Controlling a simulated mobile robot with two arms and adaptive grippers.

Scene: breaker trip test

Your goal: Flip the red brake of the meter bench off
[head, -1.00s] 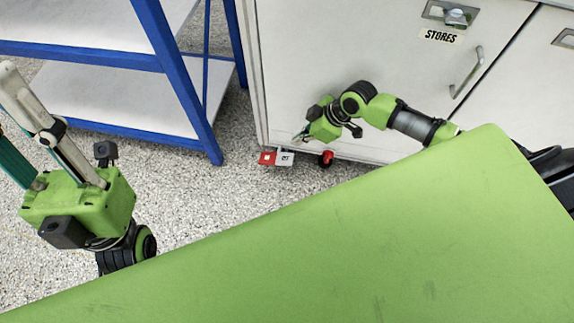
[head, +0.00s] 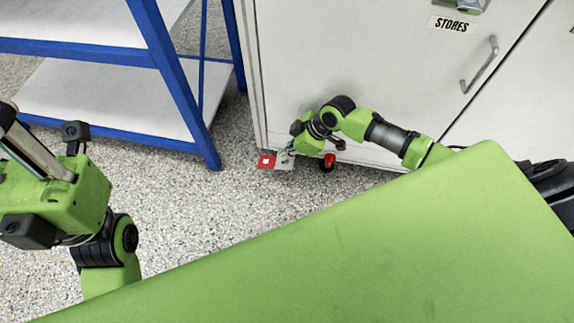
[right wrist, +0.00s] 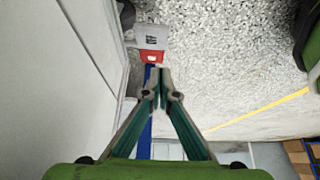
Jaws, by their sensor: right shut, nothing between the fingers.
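A two-part pedal juts out low at the bottom left corner of the white cabinet, just above the floor. Its red half (head: 266,161) is on the left and its grey half (head: 284,162) on the right. My right gripper (head: 286,152) is shut and empty, pointing down at the pedal. In the right wrist view, the shut fingertips (right wrist: 160,77) are close to the red half (right wrist: 150,57), with the grey half (right wrist: 152,38) beyond. I cannot tell whether they touch. My left gripper (head: 14,135) is at the left edge, its fingers partly cut off.
A red caster wheel (head: 328,162) is right of the pedal. The white cabinet (head: 380,60) bears a STORES label (head: 452,24). A blue-framed shelf (head: 150,35) stands at left. Speckled floor (head: 200,225) is clear between. My green top fills the foreground.

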